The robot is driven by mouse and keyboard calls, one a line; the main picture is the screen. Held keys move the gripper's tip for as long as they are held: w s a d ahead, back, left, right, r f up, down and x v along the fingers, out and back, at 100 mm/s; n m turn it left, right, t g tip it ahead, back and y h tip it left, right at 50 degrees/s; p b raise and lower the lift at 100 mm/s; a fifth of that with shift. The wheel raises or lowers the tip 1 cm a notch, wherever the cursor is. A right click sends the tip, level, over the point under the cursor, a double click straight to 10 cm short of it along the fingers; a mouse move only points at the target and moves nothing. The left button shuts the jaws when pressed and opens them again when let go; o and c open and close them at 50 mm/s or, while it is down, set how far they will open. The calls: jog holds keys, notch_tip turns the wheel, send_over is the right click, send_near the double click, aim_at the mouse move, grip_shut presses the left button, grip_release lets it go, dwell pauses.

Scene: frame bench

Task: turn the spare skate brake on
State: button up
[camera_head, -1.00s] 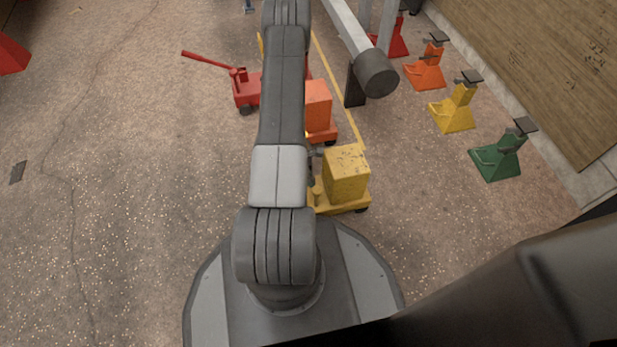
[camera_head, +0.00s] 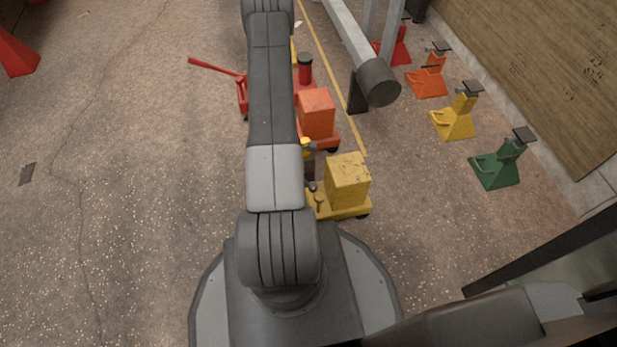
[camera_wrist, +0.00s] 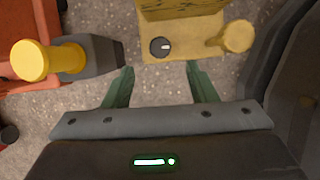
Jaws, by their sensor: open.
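A yellow skate (camera_head: 347,182) with a box-shaped body stands on the floor just right of my arm. In the wrist view, a yellow skate deck (camera_wrist: 185,48) carries a black round knob (camera_wrist: 160,47) with a white mark and a yellow post (camera_wrist: 236,37). I cannot tell from the pictures which skate is the spare. My gripper (camera_wrist: 160,70) is open and empty, its green fingers spread just below the knob, apart from it. In the head view my arm hides the gripper.
An orange skate (camera_head: 317,114) and a red wheeled unit (camera_head: 304,72) stand behind. The wrist view shows a yellow-capped part (camera_wrist: 34,61) beside a dark block at left. Orange (camera_head: 427,78), yellow (camera_head: 454,118) and green (camera_head: 498,166) stands line the right.

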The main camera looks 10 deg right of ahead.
aim_at(313, 186)
jog(key=p+v, duration=0.1)
jog(key=v, duration=0.4)
jog(key=shift+a+r, duration=0.1)
jog(key=shift+r, duration=0.1)
jog(key=b+x, duration=0.5)
jog(key=x, duration=0.9)
jog(key=shift+a, duration=0.1)
jog(key=shift+r, duration=0.1)
jog(key=p+v, duration=0.6)
jog(key=v, duration=0.8)
jog(key=b+x, duration=0.6)
jog(key=x, duration=0.8)
jog(key=shift+a, duration=0.1)
jog(key=shift+w+m+g+y, duration=0.15)
jog(key=shift+m+g, duration=0.3)
jog(key=shift+m, duration=0.75)
jog(key=shift+m+g+y, duration=0.15)
jog(key=shift+m+g, duration=0.3)
jog(key=shift+m, duration=0.75)
